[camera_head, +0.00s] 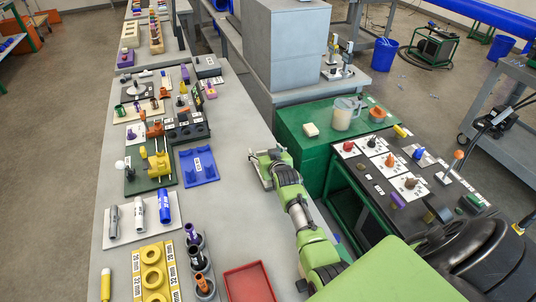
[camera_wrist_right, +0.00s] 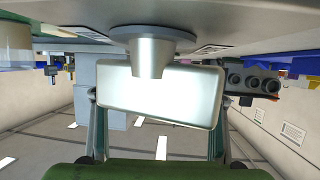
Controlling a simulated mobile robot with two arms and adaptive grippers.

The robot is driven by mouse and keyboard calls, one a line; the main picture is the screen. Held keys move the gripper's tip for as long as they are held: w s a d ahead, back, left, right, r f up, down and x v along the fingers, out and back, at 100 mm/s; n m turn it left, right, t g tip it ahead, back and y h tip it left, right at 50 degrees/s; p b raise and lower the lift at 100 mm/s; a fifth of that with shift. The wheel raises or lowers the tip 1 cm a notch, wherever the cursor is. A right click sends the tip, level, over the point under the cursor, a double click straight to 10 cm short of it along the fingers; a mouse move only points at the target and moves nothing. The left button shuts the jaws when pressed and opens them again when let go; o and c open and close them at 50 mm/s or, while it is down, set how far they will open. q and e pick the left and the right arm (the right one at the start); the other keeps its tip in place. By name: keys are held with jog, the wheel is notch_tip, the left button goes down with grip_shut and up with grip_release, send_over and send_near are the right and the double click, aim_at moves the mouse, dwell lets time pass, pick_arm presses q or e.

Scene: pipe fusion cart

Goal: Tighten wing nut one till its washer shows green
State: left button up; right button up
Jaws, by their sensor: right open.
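My right gripper (camera_head: 261,170) is open and empty at the right edge of the long grey table (camera_head: 237,235), beside the blue tray (camera_head: 199,167). A black-topped green cart (camera_head: 365,188) stands to its right. White cards there carry small knob-like parts: a red one (camera_head: 348,146), an orange one (camera_head: 389,160) and a dark one (camera_head: 410,183). I cannot tell which part is wing nut one, and no washer colour is readable. The right wrist view shows a pale metal block (camera_wrist_right: 160,98) up close, with no wing nut discernible. My left gripper is not in view.
A green surface (camera_head: 298,135) with a clear jug (camera_head: 346,113) and a grey cabinet (camera_head: 285,45) lie beyond the gripper. A red tray (camera_head: 249,284) lies at the near end of the table. Fixtures and pipes fill its left side. An orange-topped lever (camera_head: 455,161) rises from the cart.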

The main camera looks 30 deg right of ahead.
jog(key=v, duration=1.1)
jog(key=shift+s+a+r, duration=0.1)
jog(key=shift+s+r, duration=0.1)
jog(key=shift+s, duration=0.15)
jog(key=shift+a, duration=0.1)
